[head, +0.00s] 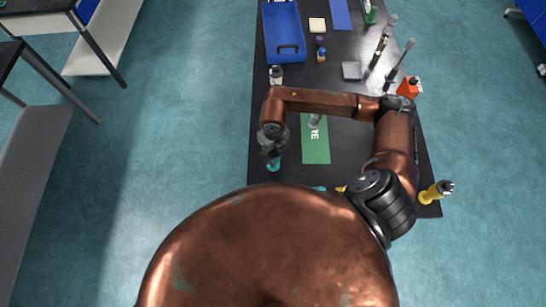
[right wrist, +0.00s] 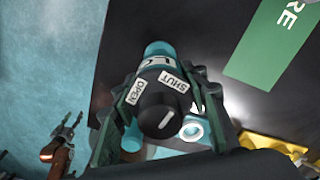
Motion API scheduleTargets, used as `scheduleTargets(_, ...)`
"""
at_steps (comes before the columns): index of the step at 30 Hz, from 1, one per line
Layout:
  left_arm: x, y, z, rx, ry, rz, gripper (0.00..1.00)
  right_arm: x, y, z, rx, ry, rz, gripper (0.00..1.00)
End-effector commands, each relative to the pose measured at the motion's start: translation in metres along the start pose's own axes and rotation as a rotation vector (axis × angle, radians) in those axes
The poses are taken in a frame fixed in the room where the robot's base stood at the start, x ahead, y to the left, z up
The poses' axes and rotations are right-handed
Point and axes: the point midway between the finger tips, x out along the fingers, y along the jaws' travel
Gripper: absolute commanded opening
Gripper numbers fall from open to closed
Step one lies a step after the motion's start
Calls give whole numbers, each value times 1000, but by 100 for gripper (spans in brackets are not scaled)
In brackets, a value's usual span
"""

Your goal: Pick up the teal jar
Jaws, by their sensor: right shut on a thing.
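The teal jar (head: 274,165) is at the left edge of the black table in the head view, mostly hidden under my right gripper (head: 271,150). In the right wrist view the teal jar (right wrist: 158,49) shows a pale label and a black cap with "OPEN" and "SHUT" labels and a white line. My right gripper (right wrist: 160,105) is shut on it, one finger on each side. I cannot tell whether its base touches the table. My left gripper (right wrist: 69,127) shows small at the lower left of the right wrist view; its jaws are too small to judge.
A green mat (head: 316,148) lies to the right. A blue tray (head: 283,35), a dark-capped bottle (head: 276,74), a grey block (head: 351,70) and an orange bottle (head: 408,87) stand farther back. A yellow bottle (head: 433,193) is at the front right. A teal-and-white ring (right wrist: 193,129) lies near the jar.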

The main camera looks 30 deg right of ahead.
Motion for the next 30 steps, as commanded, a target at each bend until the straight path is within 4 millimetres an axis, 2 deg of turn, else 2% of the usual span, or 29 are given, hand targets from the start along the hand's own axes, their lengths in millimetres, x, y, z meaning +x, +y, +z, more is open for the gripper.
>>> scheduleTargets(7,0,0,0,0,0,0,46,0,0,0,0,-1,0,13)
scheduleTargets(19,2,0,1,1,-1,0,46,-7,0,2,-1,-4,0,12)
scheduleTargets(25,10,0,2,1,-3,0,46,-33,0,2,-3,-5,0,12)
scheduleTargets(30,12,1,3,1,-3,0,46,-70,0,-32,-5,-6,-1,12)
